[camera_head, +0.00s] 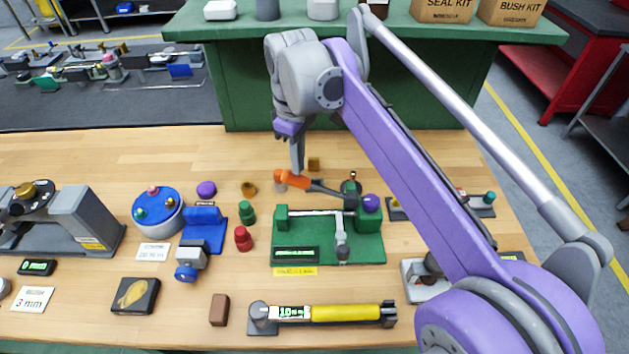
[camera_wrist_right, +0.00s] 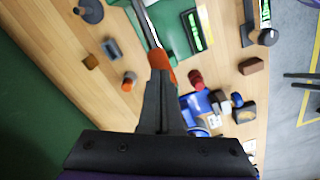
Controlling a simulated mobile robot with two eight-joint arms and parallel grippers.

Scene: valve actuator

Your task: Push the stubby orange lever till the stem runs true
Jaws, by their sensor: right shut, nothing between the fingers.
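The stubby orange lever (camera_head: 291,178) is the orange end of a dark arm at the back of the green fixture (camera_head: 375,246). A pale stem (camera_head: 316,212) lies across the fixture between green end blocks; I cannot tell how true it runs. My right gripper (camera_head: 297,172) is shut and empty, pointing down, its tips at the orange end. In the right wrist view the orange lever (camera_wrist_right: 159,59) shows just beyond the shut fingertips (camera_wrist_right: 160,74); whether they touch is unclear. My left gripper is not in view.
Green and red knobs (camera_head: 243,238) and a blue fixture (camera_head: 204,236) stand left of the green fixture. A yellow-barrelled tool (camera_head: 345,313) lies in front. A tan cube (camera_head: 314,164) sits behind the lever. Bare wood lies along the back left of the bench.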

